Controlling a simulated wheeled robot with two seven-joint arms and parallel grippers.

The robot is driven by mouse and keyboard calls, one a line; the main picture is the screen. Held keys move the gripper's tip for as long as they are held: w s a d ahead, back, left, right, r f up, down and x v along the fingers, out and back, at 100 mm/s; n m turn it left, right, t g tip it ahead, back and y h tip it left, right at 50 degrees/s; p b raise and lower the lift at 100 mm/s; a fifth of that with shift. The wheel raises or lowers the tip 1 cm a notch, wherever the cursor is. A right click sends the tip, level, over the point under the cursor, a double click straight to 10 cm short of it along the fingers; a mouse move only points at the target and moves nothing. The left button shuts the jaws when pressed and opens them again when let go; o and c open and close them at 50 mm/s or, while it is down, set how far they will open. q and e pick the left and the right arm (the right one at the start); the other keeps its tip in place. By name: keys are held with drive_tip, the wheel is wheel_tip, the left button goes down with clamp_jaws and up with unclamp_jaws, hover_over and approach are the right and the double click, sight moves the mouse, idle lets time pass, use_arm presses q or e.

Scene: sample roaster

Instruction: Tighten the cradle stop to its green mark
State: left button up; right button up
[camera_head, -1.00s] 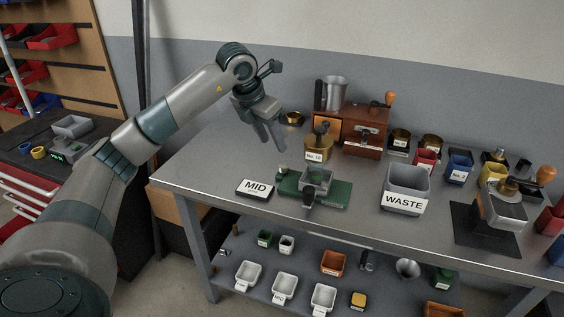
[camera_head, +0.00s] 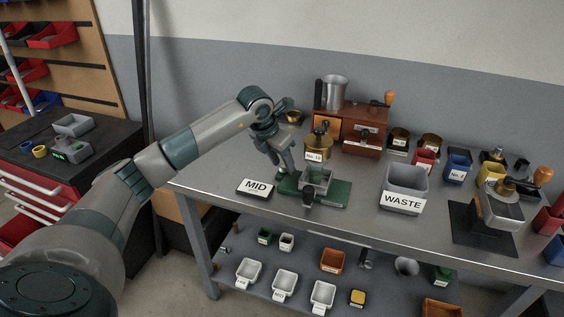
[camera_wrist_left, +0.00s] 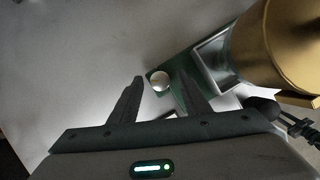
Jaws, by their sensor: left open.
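The cradle is a grey open square holder (camera_head: 318,177) on a green base plate (camera_head: 338,196) on the bench; the base also shows in the left wrist view (camera_wrist_left: 182,63). A round silver knob (camera_wrist_left: 160,81), seemingly the cradle stop, sits at the base's end. My left gripper (camera_head: 284,172) is open and points down over the left end of the base. In the left wrist view its fingertips (camera_wrist_left: 161,78) appear on either side of the knob, with gaps; I cannot tell contact or height. No green mark can be made out. My right gripper is not in view.
A brass canister labelled No. 10 (camera_head: 319,150) stands close behind the cradle and looms beside my gripper in the wrist view (camera_wrist_left: 285,45). A MID sign (camera_head: 255,188) lies left. A grey WASTE bin (camera_head: 405,180) stands right, with clear bench between it and the cradle.

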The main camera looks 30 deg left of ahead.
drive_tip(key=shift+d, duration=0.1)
use_arm(q)
drive_tip(key=c, duration=0.9)
drive_tip(key=shift+c, duration=0.7)
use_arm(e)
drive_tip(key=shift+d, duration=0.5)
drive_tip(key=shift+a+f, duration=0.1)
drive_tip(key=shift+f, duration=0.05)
